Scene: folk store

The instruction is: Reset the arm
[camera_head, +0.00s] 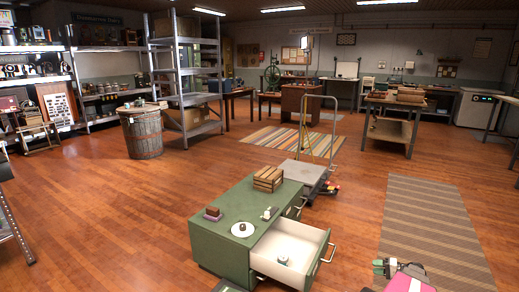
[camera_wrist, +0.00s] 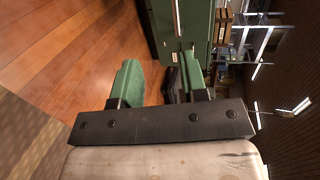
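My gripper (camera_head: 383,267) shows at the bottom right of the head view, above the floor to the right of the green cabinet. In the wrist view its two green fingers (camera_wrist: 161,78) stand well apart with nothing held between them. The view there is turned sideways, with the green cabinet (camera_wrist: 198,25) beyond the fingers. In the head view the green cabinet (camera_head: 215,245) has a drawer (camera_head: 312,258) pulled out toward the right. A small pale round item (camera_head: 283,261) lies inside the drawer. My gripper is apart from the drawer.
On the cabinet are a wooden crate (camera_head: 268,178), a white plate (camera_head: 242,230) and a brown block (camera_head: 213,211). A flat cart (camera_head: 304,171) stands behind it. A striped rug (camera_head: 430,225) lies at right. Wooden floor is clear at left; a barrel (camera_head: 142,134) stands farther back.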

